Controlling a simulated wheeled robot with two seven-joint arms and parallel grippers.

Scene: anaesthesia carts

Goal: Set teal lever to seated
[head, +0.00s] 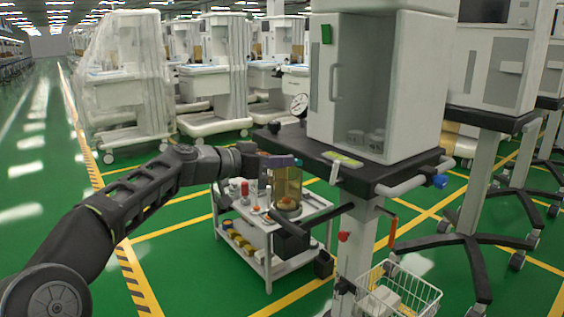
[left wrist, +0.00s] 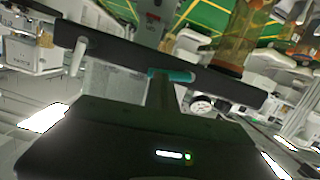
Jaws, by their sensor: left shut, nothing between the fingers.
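The teal lever (left wrist: 180,76) shows in the left wrist view as a short teal bar against the front edge of the cart's black top. That view looks upside down. My left gripper (left wrist: 160,78) is shut with nothing held, its fingertips right at the lever; I cannot tell whether they touch it. In the head view, my left gripper (head: 284,161) reaches in from the left to the front edge of the black top (head: 320,157), above an amber canister (head: 288,186). The lever is not clear there. My right gripper is not in view.
A white cabinet (head: 408,85) and a round gauge (head: 299,104) stand on the cart's top. A white rail (head: 408,186) with a blue end is at its right. A wire basket (head: 400,292) hangs low. A small trolley (head: 262,222) stands behind. Green floor is open at left.

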